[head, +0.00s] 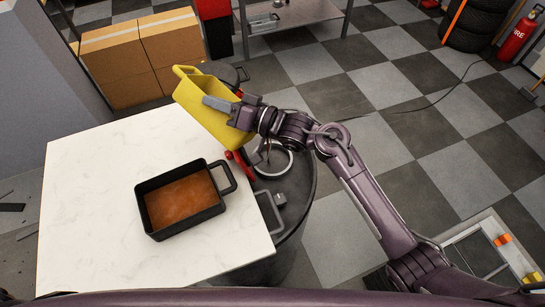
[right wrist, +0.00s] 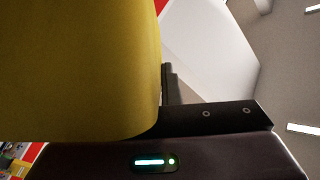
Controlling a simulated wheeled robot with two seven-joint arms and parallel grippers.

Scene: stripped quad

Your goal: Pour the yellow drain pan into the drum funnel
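The yellow drain pan (head: 203,110) is held up in the head view, tilted, beyond the far right corner of the white table. My right gripper (head: 226,107) is shut on its side; the pan's yellow wall (right wrist: 75,65) fills the left of the right wrist view. The inside of the pan is mostly hidden, and I cannot tell what it holds. The drum funnel (head: 272,158) shows as a pale ring on the dark drum (head: 298,190), just nearer and to the right of the pan. No stream is visible. My left gripper is out of view.
A black pan (head: 207,211) with brown liquid lies on the white table (head: 85,215). A red tool (head: 241,168) is by the table's right edge. Cardboard boxes (head: 115,62) and another dark drum (head: 232,74) stand behind. Checkered floor to the right is mostly open.

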